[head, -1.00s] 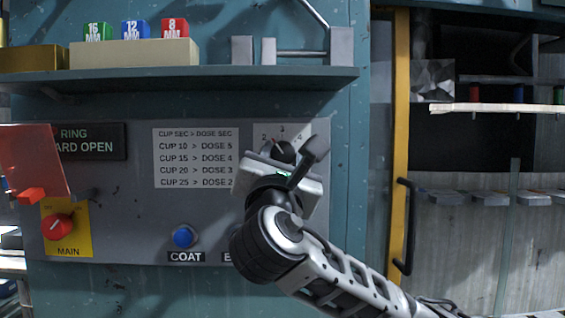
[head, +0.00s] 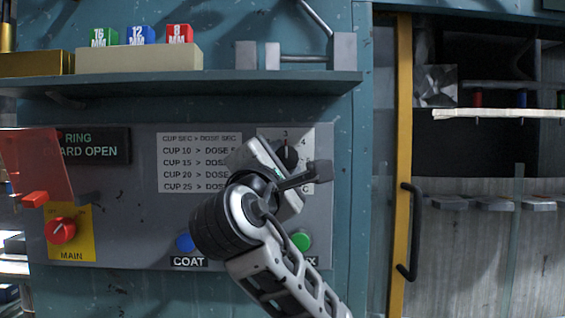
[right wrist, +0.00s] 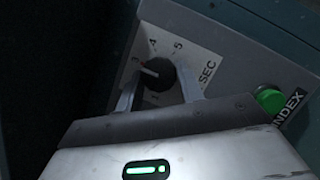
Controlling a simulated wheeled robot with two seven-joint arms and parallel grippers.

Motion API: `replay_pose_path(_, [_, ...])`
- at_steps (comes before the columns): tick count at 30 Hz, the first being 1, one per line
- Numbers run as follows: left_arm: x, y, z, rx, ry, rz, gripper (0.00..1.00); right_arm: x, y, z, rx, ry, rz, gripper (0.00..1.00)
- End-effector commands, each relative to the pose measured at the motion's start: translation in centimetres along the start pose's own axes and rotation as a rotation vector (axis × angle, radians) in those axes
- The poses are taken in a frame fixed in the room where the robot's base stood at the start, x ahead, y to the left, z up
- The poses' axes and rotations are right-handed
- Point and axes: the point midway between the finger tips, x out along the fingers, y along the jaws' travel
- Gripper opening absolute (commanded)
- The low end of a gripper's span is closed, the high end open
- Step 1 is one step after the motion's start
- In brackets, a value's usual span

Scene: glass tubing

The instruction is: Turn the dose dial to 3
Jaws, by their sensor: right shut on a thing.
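The black dose dial (head: 290,156) sits on its pale number plate on the grey control panel. In the head view its white mark points up, close to the 3. In the right wrist view the dial (right wrist: 160,75) has its white line pointing left, at about the 3; the 4 and 5 are readable above it. My right gripper (right wrist: 160,88) has one finger on each side of the dial and is shut on it. In the head view the right gripper (head: 280,168) is tilted and covers the plate's left part. My left gripper is not in view.
A green index button (head: 301,241) and a blue coat button (head: 185,242) lie below. A cup-to-dose chart (head: 195,163) is partly hidden by my wrist. A red main switch (head: 61,230) is at left. A shelf (head: 200,84) juts out above the panel.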

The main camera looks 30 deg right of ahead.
Motion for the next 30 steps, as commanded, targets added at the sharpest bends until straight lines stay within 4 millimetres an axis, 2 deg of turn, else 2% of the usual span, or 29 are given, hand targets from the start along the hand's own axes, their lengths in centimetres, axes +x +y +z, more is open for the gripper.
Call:
replay_pose_path(13, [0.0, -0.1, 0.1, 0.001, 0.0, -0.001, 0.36, -0.1, -0.1, -0.1, 0.008, 0.001, -0.005, 0.15])
replay_pose_path(14, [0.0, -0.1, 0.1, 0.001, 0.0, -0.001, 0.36, -0.1, -0.1, -0.1, 0.008, 0.001, -0.005, 0.46])
replay_pose_path(15, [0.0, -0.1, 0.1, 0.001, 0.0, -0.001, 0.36, -0.1, -0.1, -0.1, 0.008, 0.001, -0.005, 0.57])
replay_pose_path(16, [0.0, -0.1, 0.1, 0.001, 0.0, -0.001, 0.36, -0.1, -0.1, -0.1, 0.008, 0.001, -0.005, 0.59])
replay_pose_path(25, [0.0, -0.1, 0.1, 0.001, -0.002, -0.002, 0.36, -0.2, 0.0, -0.1, 0.008, 0.001, -0.003, 0.59])
replay_pose_path(30, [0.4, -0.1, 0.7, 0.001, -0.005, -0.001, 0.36, -2.1, -0.1, -0.2, 0.01, 0.003, 0.0, 0.59])
